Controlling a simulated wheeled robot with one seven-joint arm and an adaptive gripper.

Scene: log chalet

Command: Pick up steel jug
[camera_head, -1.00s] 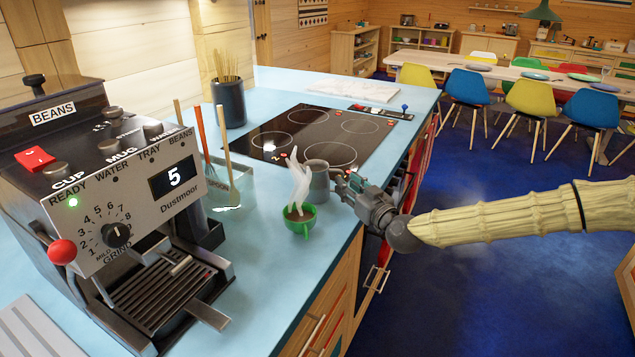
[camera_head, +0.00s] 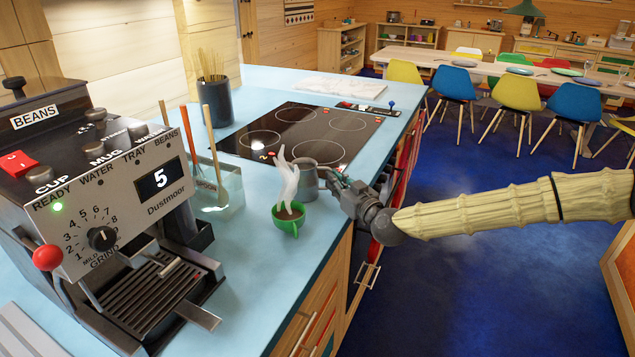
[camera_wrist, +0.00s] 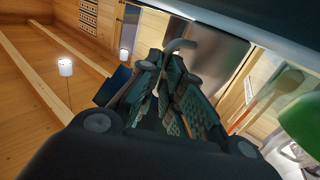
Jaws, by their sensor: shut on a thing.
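The steel jug (camera_head: 308,182) is a grey metal pitcher at the right edge of the blue counter, just behind the green cup. It looks upright, and I cannot tell whether its base touches the counter. My gripper (camera_head: 332,181) reaches it from the right and is shut on its handle side. In the wrist view my gripper's fingers (camera_wrist: 168,95) are close together around a curved grey handle, with the jug's shiny wall (camera_wrist: 208,58) beyond. The fingers hide part of the handle.
A green cup (camera_head: 287,222) of dark drink with pale steam stands close in front of the jug. A black hob (camera_head: 300,132) lies behind. A clear utensil holder (camera_head: 222,190) and a coffee machine (camera_head: 110,205) stand left. Blue floor is open at the right.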

